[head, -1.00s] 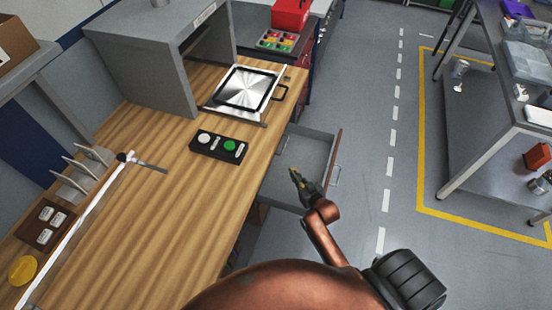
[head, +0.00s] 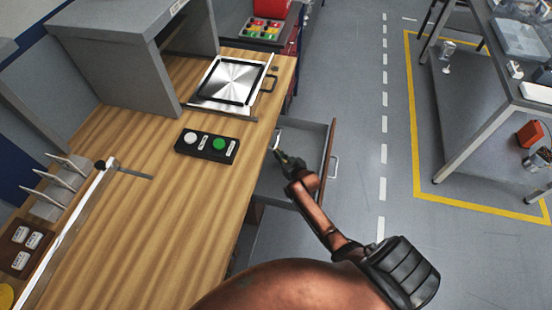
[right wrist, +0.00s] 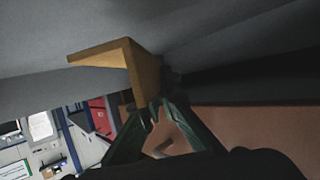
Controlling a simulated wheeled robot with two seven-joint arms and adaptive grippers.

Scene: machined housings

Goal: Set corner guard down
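The corner guard (right wrist: 141,72) is an ochre, L-shaped piece in the right wrist view. Its lower end sits between the fingertips of my right gripper (right wrist: 149,113), which is shut on it. In the head view my right gripper (head: 283,157) is over the open grey drawer (head: 302,140), close to the bench's right edge. The guard is too small there to make out clearly. Grey surfaces lie close around the guard in the wrist view; I cannot tell whether it touches them. My left gripper is not in view.
The wooden bench (head: 140,215) carries a black button box (head: 207,146), a framed metal plate (head: 230,82) and a grey enclosure (head: 130,65). The drawer's brown front (head: 328,155) stands out over the floor. A shelf unit (head: 480,110) stands at the right, with open floor between.

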